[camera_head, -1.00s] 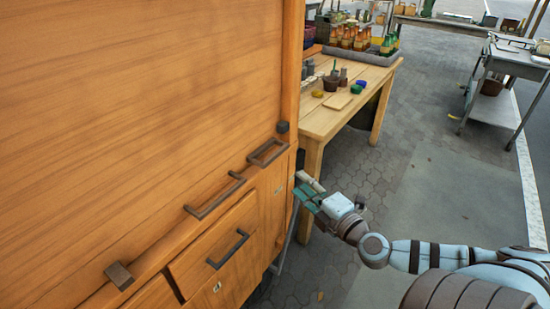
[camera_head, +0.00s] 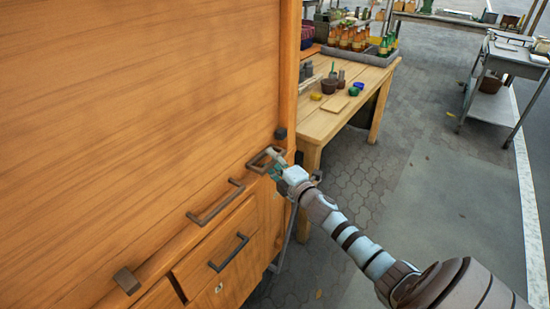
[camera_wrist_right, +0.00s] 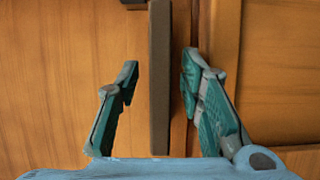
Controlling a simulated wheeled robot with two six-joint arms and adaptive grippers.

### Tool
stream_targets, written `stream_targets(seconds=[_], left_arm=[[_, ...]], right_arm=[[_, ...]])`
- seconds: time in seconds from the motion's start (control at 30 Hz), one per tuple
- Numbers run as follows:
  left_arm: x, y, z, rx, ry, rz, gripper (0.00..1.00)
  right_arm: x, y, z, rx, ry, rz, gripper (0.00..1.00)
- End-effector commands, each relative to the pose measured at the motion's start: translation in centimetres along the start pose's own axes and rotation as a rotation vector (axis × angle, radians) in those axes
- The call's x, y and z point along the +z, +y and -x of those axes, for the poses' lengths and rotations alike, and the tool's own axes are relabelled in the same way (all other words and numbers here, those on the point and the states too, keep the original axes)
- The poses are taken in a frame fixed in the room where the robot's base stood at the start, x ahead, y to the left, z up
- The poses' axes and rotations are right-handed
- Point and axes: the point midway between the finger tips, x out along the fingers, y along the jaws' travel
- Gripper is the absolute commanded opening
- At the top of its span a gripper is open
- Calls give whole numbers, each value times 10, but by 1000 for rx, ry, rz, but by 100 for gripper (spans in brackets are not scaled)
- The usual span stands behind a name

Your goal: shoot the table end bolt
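The wooden cabinet (camera_head: 150,130) fills the left of the head view. The dark bolt handle at the end nearest the table (camera_head: 258,165) is a bar on the cabinet's lower ledge. In the right wrist view this bar (camera_wrist_right: 159,80) stands upright in the picture. My right gripper (camera_head: 275,165) is at this handle. Its two green fingers (camera_wrist_right: 160,75) are open, one on each side of the bar, with a gap on both sides. The fingers hide part of the handle in the head view. My left gripper is not in view.
A second dark handle (camera_head: 216,203) and a drawer handle (camera_head: 229,252) sit nearer on the cabinet. Dark blocks show at the far corner (camera_head: 281,133) and near end (camera_head: 127,280). A wooden table (camera_head: 325,122) with pots and bottles stands behind.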

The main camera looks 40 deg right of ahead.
Motion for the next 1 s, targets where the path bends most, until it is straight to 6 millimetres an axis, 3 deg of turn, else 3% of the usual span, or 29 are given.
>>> stream_targets(seconds=[0.07,0.3,0.63,0.9,1.0], left_arm=[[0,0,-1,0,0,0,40],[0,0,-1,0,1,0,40],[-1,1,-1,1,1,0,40],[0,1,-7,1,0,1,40],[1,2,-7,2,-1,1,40]], right_arm=[[0,-1,0,0,0,1,35],[0,-1,0,0,-1,1,0],[4,-1,-1,-1,-2,3,0],[48,-1,-10,1,-6,5,0],[56,0,-8,1,-10,5,0]])
